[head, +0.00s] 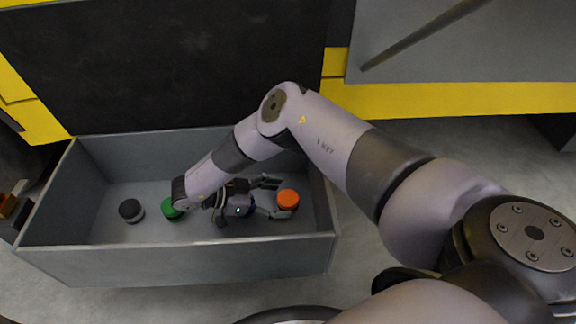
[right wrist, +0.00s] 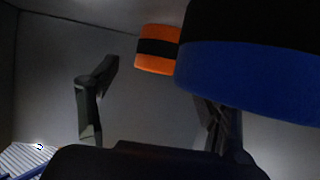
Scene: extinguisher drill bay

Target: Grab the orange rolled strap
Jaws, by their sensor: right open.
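The orange rolled strap (head: 288,199) sits on the floor of a grey open bin (head: 180,265), near its right wall. In the right wrist view the strap (right wrist: 157,50) shows orange with a black band, partly covered on its right by a nearer blue and black object (right wrist: 245,72). My right gripper (head: 274,198) is down in the bin, left of the orange strap, its fingers open and pointing towards it. In the right wrist view the open fingers (right wrist: 155,95) stand apart with nothing held between them. My left gripper is not in view.
A green roll (head: 170,209) and a dark grey roll (head: 130,210) lie further left in the bin. The bin's walls surround the gripper. A dark panel with yellow edges (head: 170,60) stands behind. Blue and white stripes (right wrist: 25,160) show low left in the wrist view.

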